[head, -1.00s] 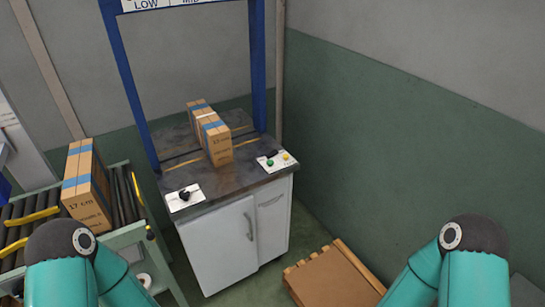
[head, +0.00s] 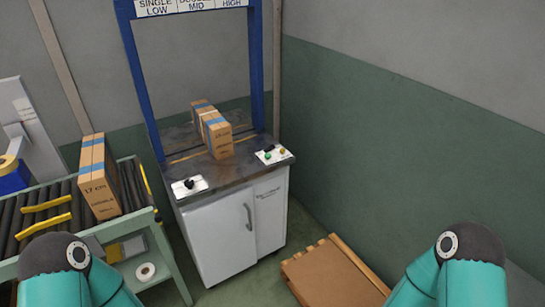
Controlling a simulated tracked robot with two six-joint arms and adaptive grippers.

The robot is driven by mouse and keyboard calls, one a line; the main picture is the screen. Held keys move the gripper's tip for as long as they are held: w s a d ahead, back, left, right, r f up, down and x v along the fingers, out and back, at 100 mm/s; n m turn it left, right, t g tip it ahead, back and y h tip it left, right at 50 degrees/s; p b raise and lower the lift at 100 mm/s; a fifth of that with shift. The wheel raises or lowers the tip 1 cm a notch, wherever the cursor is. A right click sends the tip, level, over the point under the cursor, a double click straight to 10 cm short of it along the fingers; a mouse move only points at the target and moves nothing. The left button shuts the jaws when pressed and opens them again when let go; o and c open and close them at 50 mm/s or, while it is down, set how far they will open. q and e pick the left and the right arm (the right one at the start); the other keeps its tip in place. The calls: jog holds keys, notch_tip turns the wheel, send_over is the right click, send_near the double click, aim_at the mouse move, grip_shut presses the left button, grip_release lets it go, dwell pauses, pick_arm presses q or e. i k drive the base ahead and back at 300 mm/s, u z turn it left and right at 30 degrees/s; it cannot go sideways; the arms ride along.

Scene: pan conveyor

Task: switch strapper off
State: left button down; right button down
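The strapper (head: 229,235) is a white cabinet with a dark worktop and a blue arch (head: 143,90) over it. A white plate with a black rotary knob (head: 189,184) sits at the front left of the worktop. A second plate at the right has a green button (head: 268,155), a yellow one (head: 282,150) and a small black part. A cardboard box (head: 217,134) with blue tape stands on the worktop under the arch. Only teal links of my two arms show at the bottom corners; neither gripper is in view.
A roller conveyor (head: 45,215) with yellow guides stands at the left, carrying a box marked 17 cm (head: 98,180). A tape roll (head: 145,271) is on its lower side. A brown pallet-like stack (head: 330,275) lies on the floor right of the cabinet. A green-grey wall (head: 400,140) bounds the right.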

aim_at(271, 148)
jog(key=k, duration=0.3)
jog(key=u, duration=0.25)
jog(key=i, duration=1.4)
jog(key=u, duration=0.05)
